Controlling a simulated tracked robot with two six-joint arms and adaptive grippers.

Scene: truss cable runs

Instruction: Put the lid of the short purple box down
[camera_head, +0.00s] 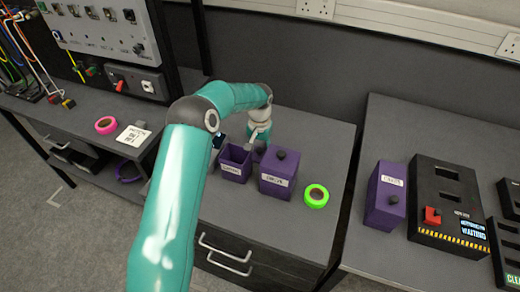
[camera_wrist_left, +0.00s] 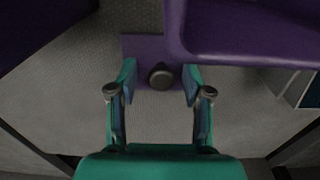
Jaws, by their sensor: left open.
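The short purple box (camera_head: 234,163) stands open on the grey cabinet top, its label facing me. Its inside looks dark. A purple lid (camera_wrist_left: 143,47) with a dark round knob (camera_wrist_left: 160,78) lies flat below my left gripper in the wrist view. In the head view, a bit of purple shows behind and between the two boxes, mostly hidden. My left gripper (camera_wrist_left: 158,93) is open, with its fingers on either side of the knob and gaps between. In the head view, its fingers are largely hidden behind the boxes. My right gripper is not in view.
A taller lidded purple box (camera_head: 277,174) stands close to the right of the open one. A green tape roll (camera_head: 316,196) lies right of it. Another purple box (camera_head: 386,196) and a black panel (camera_head: 447,207) stand on the right table. A pink roll (camera_head: 105,125) lies left.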

